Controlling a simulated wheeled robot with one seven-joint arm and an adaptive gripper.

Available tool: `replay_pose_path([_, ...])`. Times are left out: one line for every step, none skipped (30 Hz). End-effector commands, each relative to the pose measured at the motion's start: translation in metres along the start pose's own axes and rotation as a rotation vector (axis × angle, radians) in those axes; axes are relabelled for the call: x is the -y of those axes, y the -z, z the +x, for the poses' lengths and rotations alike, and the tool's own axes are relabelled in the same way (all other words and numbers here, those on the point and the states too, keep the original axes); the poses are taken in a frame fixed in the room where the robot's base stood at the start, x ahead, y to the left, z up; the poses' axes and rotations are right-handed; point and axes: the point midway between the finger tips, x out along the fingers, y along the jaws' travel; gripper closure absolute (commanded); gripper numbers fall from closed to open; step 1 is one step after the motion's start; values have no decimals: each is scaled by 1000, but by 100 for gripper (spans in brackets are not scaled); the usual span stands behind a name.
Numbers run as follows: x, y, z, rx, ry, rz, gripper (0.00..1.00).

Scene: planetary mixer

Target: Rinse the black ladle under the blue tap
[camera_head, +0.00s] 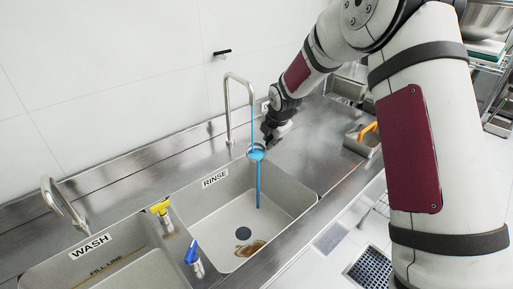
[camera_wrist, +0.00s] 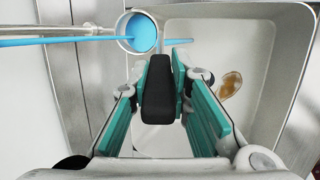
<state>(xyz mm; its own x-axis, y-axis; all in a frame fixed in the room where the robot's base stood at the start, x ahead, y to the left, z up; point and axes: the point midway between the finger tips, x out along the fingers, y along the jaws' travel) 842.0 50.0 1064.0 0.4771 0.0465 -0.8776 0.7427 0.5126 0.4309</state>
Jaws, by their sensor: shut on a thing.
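My gripper (camera_head: 275,128) is shut on the black handle of the ladle (camera_wrist: 158,90), which sits between its green-lined fingers in the wrist view. The ladle's bowl (camera_head: 256,152) is over the RINSE basin (camera_head: 295,193), under the running spout (camera_head: 228,98). Blue water (camera_head: 258,185) falls from the spout into the bowl and continues below it to the basin floor. In the wrist view the bowl (camera_wrist: 138,32) has a pale rim and looks blue inside. A blue-handled valve (camera_head: 191,252) is at the basin's left edge.
A brown stain (camera_head: 250,248) lies near the dark drain (camera_head: 243,233) in the RINSE basin. The WASH basin (camera_head: 105,265) is on the left, with a yellow-handled valve (camera_head: 160,207) beside it. A small container with an orange handle (camera_head: 367,131) stands on the right counter.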

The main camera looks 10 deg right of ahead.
Motion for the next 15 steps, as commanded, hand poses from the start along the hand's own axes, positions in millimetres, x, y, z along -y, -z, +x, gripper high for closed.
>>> replay_pose_path([3, 2, -4, 0, -1, 0, 100])
replay_pose_path([5, 2, -5, 0, 0, 0, 100])
replay_pose_path([7, 4, -7, 0, 0, 0, 100])
replay_pose_path([9, 5, -8, 0, 0, 0, 100])
replay_pose_path([11, 6, -9, 0, 0, 0, 100])
replay_pose_path([13, 7, -10, 0, 0, -1, 100])
replay_pose_path([15, 8, -11, 0, -1, -1, 100])
replay_pose_path([16, 8, -12, 0, -1, -1, 100])
replay_pose_path([19, 10, -14, 0, 0, -1, 100])
replay_pose_path([20, 10, -15, 0, 0, -1, 100])
replay_pose_path([22, 11, -16, 0, 0, 0, 100])
replay_pose_path([24, 12, -17, 0, -1, 0, 100])
replay_pose_path([26, 13, -18, 0, -1, 0, 100])
replay_pose_path([28, 14, -19, 0, 0, 0, 100])
replay_pose_path([30, 15, -20, 1, 0, 0, 100])
